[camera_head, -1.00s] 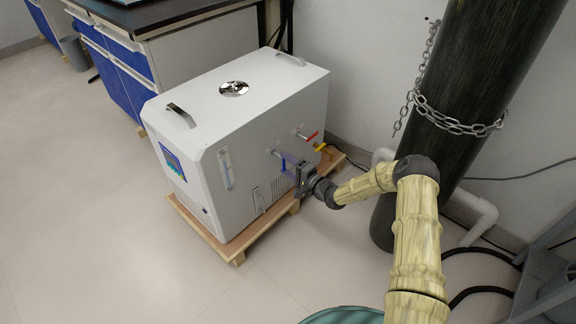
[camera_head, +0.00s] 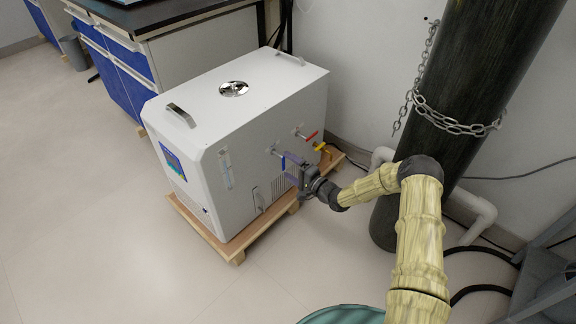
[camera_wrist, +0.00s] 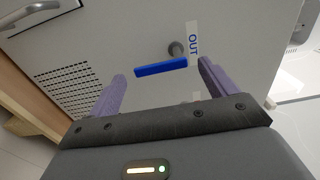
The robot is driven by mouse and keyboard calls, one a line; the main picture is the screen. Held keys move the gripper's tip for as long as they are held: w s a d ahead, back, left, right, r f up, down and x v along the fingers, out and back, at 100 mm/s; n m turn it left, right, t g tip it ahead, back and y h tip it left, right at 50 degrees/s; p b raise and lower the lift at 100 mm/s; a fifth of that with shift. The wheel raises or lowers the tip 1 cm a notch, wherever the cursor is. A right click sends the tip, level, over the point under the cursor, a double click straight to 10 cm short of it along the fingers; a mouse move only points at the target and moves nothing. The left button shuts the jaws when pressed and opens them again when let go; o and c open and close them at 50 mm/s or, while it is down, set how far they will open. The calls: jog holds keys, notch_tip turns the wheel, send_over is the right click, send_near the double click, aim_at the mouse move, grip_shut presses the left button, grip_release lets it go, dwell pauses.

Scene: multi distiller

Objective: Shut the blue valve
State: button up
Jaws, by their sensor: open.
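The blue valve handle (camera_wrist: 160,68) shows in the wrist view as a flat bar, slightly tilted, beside a short grey pipe stub (camera_wrist: 176,48) on the white machine's side. An "OUT" label (camera_wrist: 193,45) is just right of the stub. My gripper (camera_wrist: 161,71) is open, with one purple finger on each side of the handle and a gap at both ends. I cannot tell how deep the handle lies between the fingers. In the head view my gripper (camera_head: 296,166) is at the machine's side and partly hides the blue valve.
The white machine (camera_head: 240,120) stands on a wooden pallet (camera_head: 232,246). A red valve handle (camera_head: 311,135) and a yellow one (camera_head: 321,146) are just right of the blue valve. A dark chained cylinder (camera_head: 470,90) stands close behind my arm. Floor at the left is clear.

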jog(key=p+v, duration=0.5)
jog(key=v, duration=1)
jog(key=shift+s+d, duration=0.25)
jog(key=shift+s, duration=0.05)
jog(key=shift+w, duration=0.1)
